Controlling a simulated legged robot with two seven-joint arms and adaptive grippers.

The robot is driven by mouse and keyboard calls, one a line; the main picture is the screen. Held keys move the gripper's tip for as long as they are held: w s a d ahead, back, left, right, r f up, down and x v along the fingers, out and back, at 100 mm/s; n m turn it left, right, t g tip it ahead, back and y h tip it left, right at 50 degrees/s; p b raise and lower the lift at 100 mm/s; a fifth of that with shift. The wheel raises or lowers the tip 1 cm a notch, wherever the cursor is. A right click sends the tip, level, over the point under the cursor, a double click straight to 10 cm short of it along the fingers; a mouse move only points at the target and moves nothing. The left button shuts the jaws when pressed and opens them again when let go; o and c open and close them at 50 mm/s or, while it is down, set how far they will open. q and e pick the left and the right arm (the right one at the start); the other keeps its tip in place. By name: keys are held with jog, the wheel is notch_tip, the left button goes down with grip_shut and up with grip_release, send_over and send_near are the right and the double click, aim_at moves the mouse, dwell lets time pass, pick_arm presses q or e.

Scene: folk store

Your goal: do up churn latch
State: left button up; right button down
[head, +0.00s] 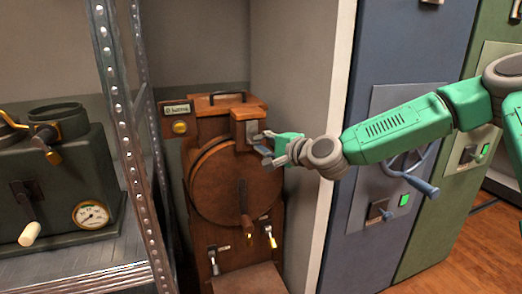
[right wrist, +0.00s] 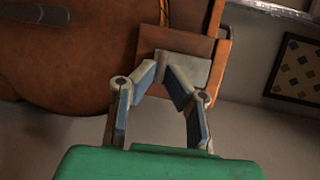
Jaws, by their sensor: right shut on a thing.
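The churn (head: 218,185) is a brown wooden cabinet with a round drum face and a crank, standing in the corner in the head view. Its latch (head: 252,130) is a small grey metal piece on the block at the drum's upper right. My right gripper (head: 266,148) reaches it from the right. In the right wrist view the gripper (right wrist: 168,72) has its fingertips together at the grey latch plate (right wrist: 190,66) on the wooden block, shut on the latch. The fingers hide part of it. My left gripper is in neither view.
A metal shelf post (head: 125,140) stands left of the churn, with a dark machine with a gauge (head: 75,170) on the shelf. A pale wall and a blue cabinet (head: 400,60) with a handle stand to the right. Wooden floor (head: 465,250) is clear at lower right.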

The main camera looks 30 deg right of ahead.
jog(key=shift+f, duration=0.25)
jog(key=c, duration=1.7)
grip_release()
jog(key=shift+o, duration=0.3)
jog(key=shift+w+d, duration=0.1)
jog(key=shift+d, duration=0.05)
jog(key=v, duration=0.7)
jog(key=shift+s, duration=0.25)
jog(key=shift+d+f, duration=0.1)
jog(key=shift+d, duration=0.05)
